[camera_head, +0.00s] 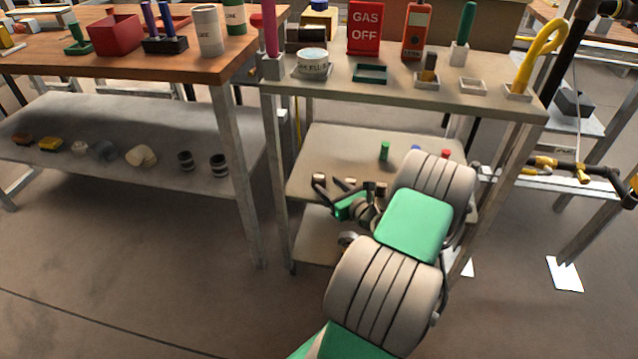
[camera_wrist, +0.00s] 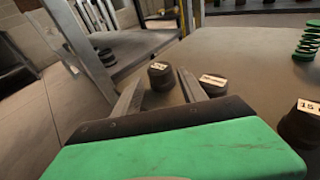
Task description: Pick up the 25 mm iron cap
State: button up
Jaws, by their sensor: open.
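Several dark, short, round caps stand on the cart's middle shelf (camera_head: 320,150). In the wrist view one dark cap (camera_wrist: 161,76) stands just beyond and between my fingertips. A second cap with a pale label (camera_wrist: 213,85) is just right of my right finger. A third cap, its label seeming to start with "15" (camera_wrist: 301,125), is at the right edge. I cannot read a 25 mm marking on any of them. My gripper (camera_wrist: 162,84) is open and empty, low over the shelf. In the head view my gripper (camera_head: 345,207) is at the shelf's front, partly hidden by my arm.
A green spring-like part (camera_wrist: 308,42) stands farther back on the shelf; a green piece (camera_head: 384,151) shows in the head view. The cart's metal post (camera_wrist: 85,50) rises left of my gripper. The cart's top (camera_head: 330,82) is above. The shelf's middle is clear.

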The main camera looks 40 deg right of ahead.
aim_at(324, 181)
jog(key=b+x, duration=0.1)
jog(key=x, duration=0.3)
jog(key=shift+w+b, duration=0.3)
jog(key=shift+b, duration=0.05)
grip_shut()
